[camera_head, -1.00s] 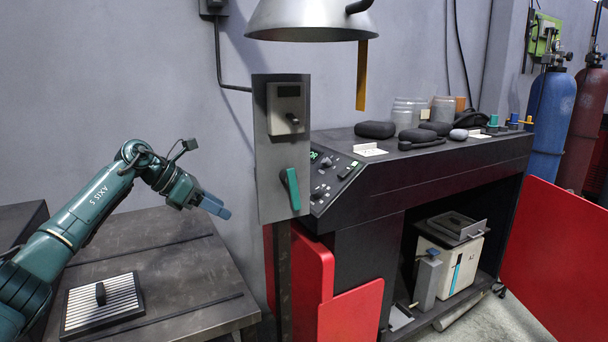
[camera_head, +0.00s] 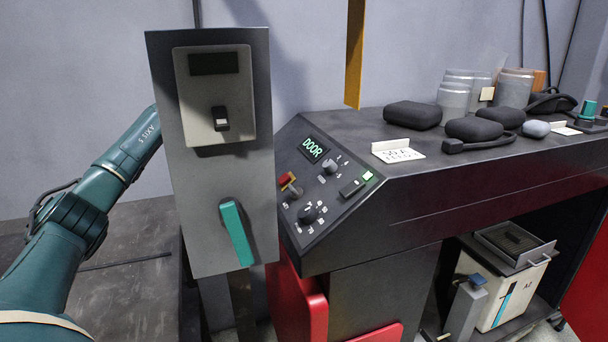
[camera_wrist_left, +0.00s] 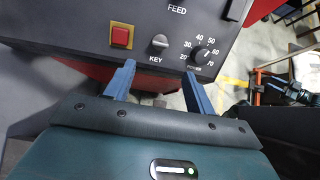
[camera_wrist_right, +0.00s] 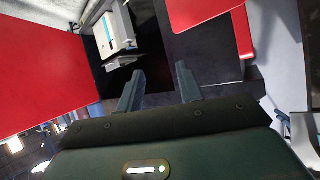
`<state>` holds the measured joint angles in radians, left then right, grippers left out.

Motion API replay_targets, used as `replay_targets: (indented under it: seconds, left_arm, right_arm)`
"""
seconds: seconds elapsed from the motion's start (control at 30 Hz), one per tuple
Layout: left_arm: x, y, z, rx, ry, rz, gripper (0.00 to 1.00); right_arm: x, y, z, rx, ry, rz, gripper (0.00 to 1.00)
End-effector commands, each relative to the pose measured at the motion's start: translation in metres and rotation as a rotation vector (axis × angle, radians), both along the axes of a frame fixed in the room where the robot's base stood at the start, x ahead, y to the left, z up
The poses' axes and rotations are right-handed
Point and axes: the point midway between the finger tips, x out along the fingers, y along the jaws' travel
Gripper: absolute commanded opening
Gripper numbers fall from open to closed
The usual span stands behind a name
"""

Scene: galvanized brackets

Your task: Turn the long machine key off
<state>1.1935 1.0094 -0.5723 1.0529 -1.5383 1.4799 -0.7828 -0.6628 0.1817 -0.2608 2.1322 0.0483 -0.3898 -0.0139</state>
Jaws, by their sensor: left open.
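The machine key (camera_wrist_left: 160,43) is a small grey handle above the printed word KEY in the left wrist view. It sits between a red square button and the power knob. In the head view the key (camera_head: 294,190) shows beside the red button on the sloped panel. My left gripper (camera_wrist_left: 158,64) is open and empty, its two fingertips just short of the key on either side of it. In the head view this gripper is hidden behind the grey post panel. My right gripper (camera_wrist_right: 160,68) is open and empty, over the machine's lower side.
The grey post panel (camera_head: 224,170) with a teal lever (camera_head: 236,233) stands in front of the left arm. The power knob (camera_wrist_left: 202,54) is close right of the key, the red button (camera_wrist_left: 121,36) left. Dark pads (camera_head: 412,115) lie on the machine top.

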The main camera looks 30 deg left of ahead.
Motion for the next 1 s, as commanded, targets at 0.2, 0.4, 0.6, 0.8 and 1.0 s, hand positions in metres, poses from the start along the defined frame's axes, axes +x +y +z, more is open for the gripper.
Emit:
replay_targets:
  seconds: [0.2, 0.4, 0.6, 0.8, 1.0]
  left_arm:
    - [0.010, -0.010, -0.014, -0.002, 0.003, -0.004, 0.55]
    - [0.032, -0.029, -0.042, -0.004, 0.004, -0.003, 0.55]
    - [0.054, -0.047, -0.070, -0.003, 0.003, -0.001, 0.55]
    - [0.067, -0.058, -0.088, -0.001, 0.001, 0.000, 0.55]
    - [0.070, -0.060, -0.093, 0.000, 0.000, 0.000, 0.55]
  right_arm:
    - [-0.004, 0.003, -0.001, 0.004, 0.012, 0.001, 0.36]
    - [-0.009, 0.004, 0.000, -0.002, 0.023, 0.007, 0.36]
    - [-0.008, 0.003, 0.004, -0.013, 0.020, 0.008, 0.36]
    - [-0.008, 0.001, 0.002, -0.023, 0.025, 0.010, 0.36]
    - [-0.007, -0.003, 0.000, -0.032, 0.026, 0.008, 0.36]
